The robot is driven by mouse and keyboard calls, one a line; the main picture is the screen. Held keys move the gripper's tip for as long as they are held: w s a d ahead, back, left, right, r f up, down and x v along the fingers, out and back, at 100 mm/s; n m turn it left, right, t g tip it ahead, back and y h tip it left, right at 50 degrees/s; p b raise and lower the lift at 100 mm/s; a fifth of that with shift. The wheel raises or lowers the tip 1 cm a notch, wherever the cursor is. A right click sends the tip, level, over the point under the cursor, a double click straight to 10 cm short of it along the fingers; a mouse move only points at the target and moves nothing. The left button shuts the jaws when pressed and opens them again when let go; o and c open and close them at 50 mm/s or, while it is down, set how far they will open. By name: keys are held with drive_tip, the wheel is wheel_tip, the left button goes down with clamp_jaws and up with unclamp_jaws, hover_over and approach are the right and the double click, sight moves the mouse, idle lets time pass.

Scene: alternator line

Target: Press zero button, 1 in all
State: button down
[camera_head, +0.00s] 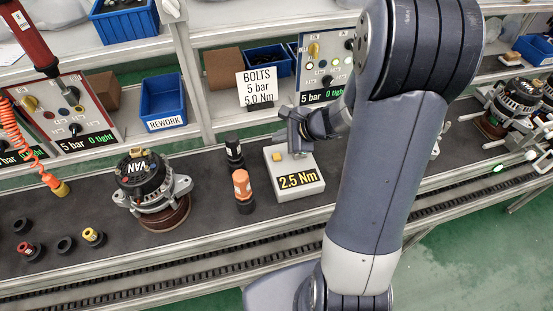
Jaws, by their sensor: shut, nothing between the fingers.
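A light grey box reading "2.5 Nm" (308,185) stands on the dark bench top at the middle of the camera_head view. A small yellow button (277,157) sits on the left of its top face. I cannot read a label on it, so I cannot tell if it is the zero button. My gripper (298,152) is shut and empty, pointing down at the back of the box, right of the yellow button. I cannot tell whether its tips touch the box. My arm crosses the right half of the view.
Left of the box stand an orange-and-black tool (242,188) and a black one (233,150). An alternator marked "VAN" (142,180) stands further left, with several small sockets beyond it. Control panels (322,62) and a blue "REWORK" bin (163,98) stand behind.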

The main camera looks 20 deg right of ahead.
sight(280, 157)
drive_tip(key=shift+f+b, duration=1.9)
drive_tip(key=shift+f, duration=0.65)
drive_tip(key=shift+f+b, duration=0.45)
drive_tip(key=shift+b, duration=0.15)
drive_tip(key=shift+f+b, duration=0.45)
drive_tip(key=shift+b, duration=0.05)
idle(0.4)
drive_tip(key=shift+r, duration=0.15)
drive_tip(key=shift+r+p, duration=0.65)
drive_tip(key=shift+r, duration=0.15)
drive_tip(key=shift+r+p, duration=2)
drive_tip(key=shift+r, duration=0.5)
